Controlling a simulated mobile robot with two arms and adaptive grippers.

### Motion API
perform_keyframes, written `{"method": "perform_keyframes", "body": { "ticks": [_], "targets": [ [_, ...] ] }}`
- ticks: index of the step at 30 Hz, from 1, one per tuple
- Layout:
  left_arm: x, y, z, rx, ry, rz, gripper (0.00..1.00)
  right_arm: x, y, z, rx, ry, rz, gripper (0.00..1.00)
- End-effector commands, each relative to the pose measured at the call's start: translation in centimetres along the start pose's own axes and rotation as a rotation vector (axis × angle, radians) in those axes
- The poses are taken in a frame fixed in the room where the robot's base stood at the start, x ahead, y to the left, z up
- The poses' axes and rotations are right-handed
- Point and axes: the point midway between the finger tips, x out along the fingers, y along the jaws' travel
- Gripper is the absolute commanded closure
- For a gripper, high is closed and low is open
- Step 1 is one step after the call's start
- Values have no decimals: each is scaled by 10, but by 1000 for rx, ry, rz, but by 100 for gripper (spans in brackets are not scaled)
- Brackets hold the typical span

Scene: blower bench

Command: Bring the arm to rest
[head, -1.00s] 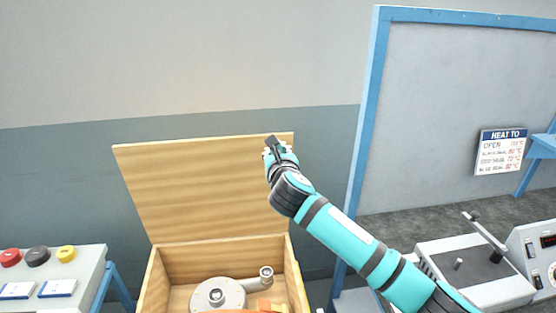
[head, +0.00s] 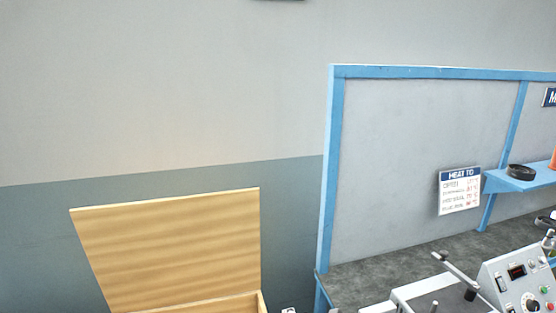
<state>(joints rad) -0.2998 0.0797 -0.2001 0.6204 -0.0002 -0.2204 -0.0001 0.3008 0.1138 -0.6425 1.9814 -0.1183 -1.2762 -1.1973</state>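Neither of my arms shows clearly in the head view, and neither gripper can be made out. A small pale bit at the bottom edge, right of the wooden box (head: 262,303), is too cut off to identify. The box stands at the bottom with its lid (head: 175,248) raised; its inside is almost wholly below the picture.
A blue-framed grey panel (head: 420,150) stands behind a dark bench top (head: 400,262) at the right. It carries a heat sign (head: 459,191) and a blue shelf (head: 522,179) with a black ring (head: 521,171). A control box (head: 520,285) stands at the lower right.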

Motion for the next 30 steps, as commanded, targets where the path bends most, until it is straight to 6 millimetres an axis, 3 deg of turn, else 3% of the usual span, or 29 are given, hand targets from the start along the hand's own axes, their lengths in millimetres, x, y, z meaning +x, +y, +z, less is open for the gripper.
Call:
{"method": "perform_keyframes", "body": {
  "ticks": [1, 3, 6, 9, 15, 25, 30],
  "targets": [
    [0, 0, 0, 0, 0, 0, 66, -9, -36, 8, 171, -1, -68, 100],
    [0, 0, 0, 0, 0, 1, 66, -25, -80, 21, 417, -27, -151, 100],
    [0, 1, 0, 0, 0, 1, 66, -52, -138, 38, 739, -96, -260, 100],
    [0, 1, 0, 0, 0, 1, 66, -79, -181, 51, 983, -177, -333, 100],
    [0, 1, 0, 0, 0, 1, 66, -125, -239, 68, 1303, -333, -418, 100],
    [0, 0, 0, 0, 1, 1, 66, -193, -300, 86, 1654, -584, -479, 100],
    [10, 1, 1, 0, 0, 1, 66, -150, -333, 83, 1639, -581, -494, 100]
  ]
}}
